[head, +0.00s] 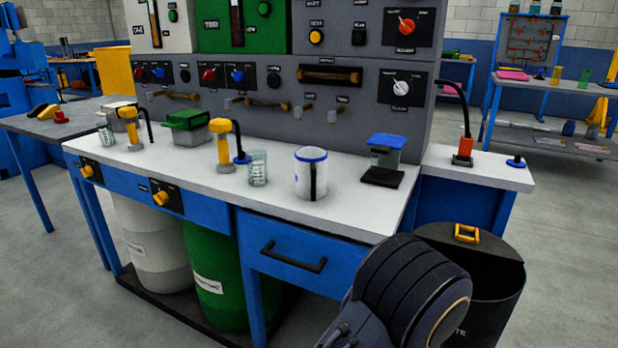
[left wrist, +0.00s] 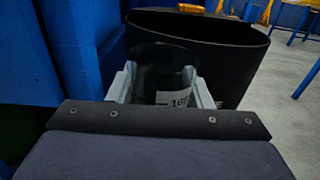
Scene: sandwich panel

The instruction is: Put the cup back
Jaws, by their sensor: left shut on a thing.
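In the left wrist view my left gripper (left wrist: 162,92) is shut on a dark, see-through cup (left wrist: 163,65) with a pale printed label. A finger shows on each side of the cup. The cup is in front of the black waste bin (left wrist: 235,70); I cannot tell whether it is over the bin's opening or beside it. In the head view the held cup and gripper fingers are hidden, with a dark arm link of mine in front of the bin (head: 497,300). My right gripper is not in view.
On the white bench top (head: 250,205) stand a small clear cup (head: 257,170), another clear cup (head: 105,134), a white jug with a blue rim (head: 311,175) and a blue-lidded container on a black base (head: 384,155). A blue drawer (head: 300,262) faces me.

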